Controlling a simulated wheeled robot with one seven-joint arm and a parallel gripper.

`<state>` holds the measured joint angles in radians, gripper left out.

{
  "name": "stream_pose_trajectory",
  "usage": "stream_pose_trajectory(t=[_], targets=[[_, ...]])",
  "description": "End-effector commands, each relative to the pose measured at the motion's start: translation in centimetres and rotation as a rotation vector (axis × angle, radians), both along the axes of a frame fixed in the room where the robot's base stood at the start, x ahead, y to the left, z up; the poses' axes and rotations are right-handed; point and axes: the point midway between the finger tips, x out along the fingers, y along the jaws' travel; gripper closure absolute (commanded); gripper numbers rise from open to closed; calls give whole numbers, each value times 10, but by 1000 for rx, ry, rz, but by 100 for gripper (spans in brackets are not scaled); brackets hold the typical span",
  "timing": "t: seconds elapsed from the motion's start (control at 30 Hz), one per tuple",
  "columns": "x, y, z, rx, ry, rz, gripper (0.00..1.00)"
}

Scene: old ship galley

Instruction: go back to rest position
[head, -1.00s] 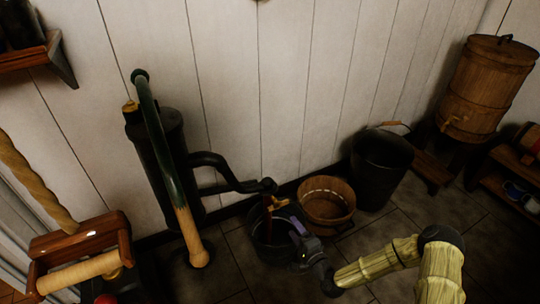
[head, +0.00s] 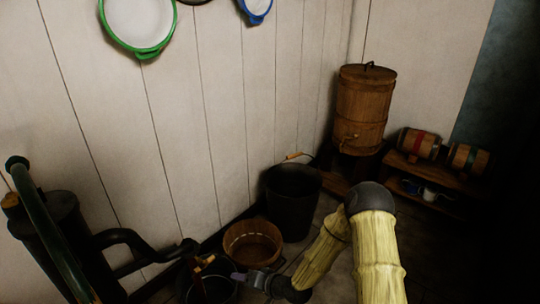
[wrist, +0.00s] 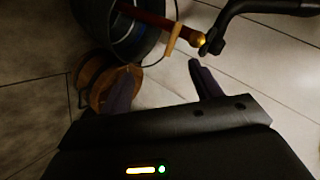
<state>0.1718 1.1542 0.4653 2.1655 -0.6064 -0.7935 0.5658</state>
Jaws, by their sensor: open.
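My gripper (head: 243,279) is low at the bottom of the head view, beside the dark bucket (head: 222,296) under the pump spout. In the wrist view its two dark fingers (wrist: 160,86) are apart with nothing between them. The bucket (wrist: 140,45) is just beyond the fingertips in the wrist view. A red-brown handle with a brass tip (wrist: 165,20) lies across its mouth. It also shows in the head view (head: 205,268), and I cannot tell what it belongs to.
A black pump (head: 60,225) with a curved spout (head: 135,245) stands at left. A wooden tub (head: 253,250), black bucket (head: 292,205) and wooden barrel (head: 362,110) line the wall. Small kegs (head: 418,143) sit on a low shelf at right. Pans (head: 138,25) hang above.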

Motion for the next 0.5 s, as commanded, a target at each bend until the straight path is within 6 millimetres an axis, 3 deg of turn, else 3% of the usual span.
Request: stream_pose_trajectory(t=[0.23, 0.5], targets=[[-2, -57, 38, -317, -5, 51, 36], [-21, -123, 93, -596, 37, 55, 36]])
